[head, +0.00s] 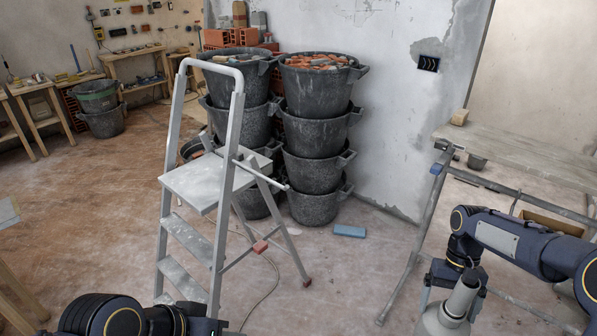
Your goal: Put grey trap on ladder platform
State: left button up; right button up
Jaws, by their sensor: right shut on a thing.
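The ladder platform (205,181) is a pale grey, dusty, flat step at the top of a grey stepladder, left of centre. It is bare, with a tall hooped rail rising above it. My right gripper (457,285) points down at the lower right, well to the right of the ladder. It is shut on a grey, bottle-like thing, which looks like the grey trap (447,319); its lower end is cut off by the picture's edge. My left arm shows at the bottom left, below the ladder; its fingertips are not visible.
Stacked black buckets (316,135) with rubble stand behind the ladder. A worktable (530,152) on metal trestles stands at the right, beyond my right arm. A blue block (349,231) lies on the floor. A cable runs over the floor by the ladder's feet.

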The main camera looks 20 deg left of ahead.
aim_at(206, 177)
jog(key=u, duration=1.9)
